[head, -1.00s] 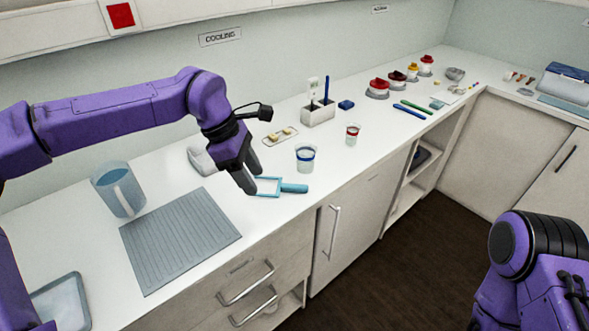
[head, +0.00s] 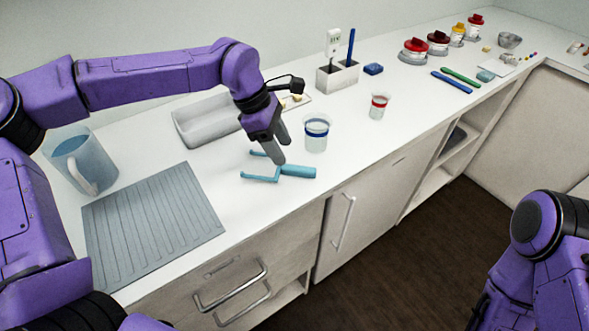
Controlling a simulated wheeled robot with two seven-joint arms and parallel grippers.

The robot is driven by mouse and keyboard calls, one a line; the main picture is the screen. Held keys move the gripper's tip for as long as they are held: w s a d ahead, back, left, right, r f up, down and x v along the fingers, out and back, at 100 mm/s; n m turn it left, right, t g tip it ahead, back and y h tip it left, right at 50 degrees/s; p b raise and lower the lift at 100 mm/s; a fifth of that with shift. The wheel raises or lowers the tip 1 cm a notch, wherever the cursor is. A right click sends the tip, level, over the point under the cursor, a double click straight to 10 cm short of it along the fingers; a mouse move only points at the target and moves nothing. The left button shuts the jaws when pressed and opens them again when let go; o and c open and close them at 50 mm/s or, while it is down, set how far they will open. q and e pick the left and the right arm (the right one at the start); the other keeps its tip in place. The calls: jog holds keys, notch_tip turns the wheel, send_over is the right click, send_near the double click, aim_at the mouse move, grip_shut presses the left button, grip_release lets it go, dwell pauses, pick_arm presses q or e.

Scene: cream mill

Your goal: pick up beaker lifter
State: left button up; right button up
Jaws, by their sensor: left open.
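The beaker lifter (head: 298,171) is a light blue fork-shaped tool with a thick handle to the right and two prongs to the left. It lies on the white counter near the front edge. My left gripper (head: 280,152) is open and points down over the junction of prongs and handle. Its fingers hide a part of the tool, and I cannot tell whether they touch it. No right gripper shows; only a part of my right arm is at the lower right.
A blue-banded beaker (head: 316,133) stands just behind the lifter. A red-banded beaker (head: 378,106) is farther right. A grey tray (head: 208,122) lies behind the gripper. A ribbed grey mat (head: 150,224) and a blue jug (head: 82,163) are to the left.

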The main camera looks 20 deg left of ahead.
aim_at(295, 167)
pick_arm(q)
jog(key=x, duration=0.3)
jog(key=p+x, duration=0.1)
jog(key=x, duration=0.2)
jog(key=shift+w+d+f, duration=0.15)
jog(key=shift+d+f, duration=0.05)
jog(key=shift+d, duration=0.35)
grip_shut()
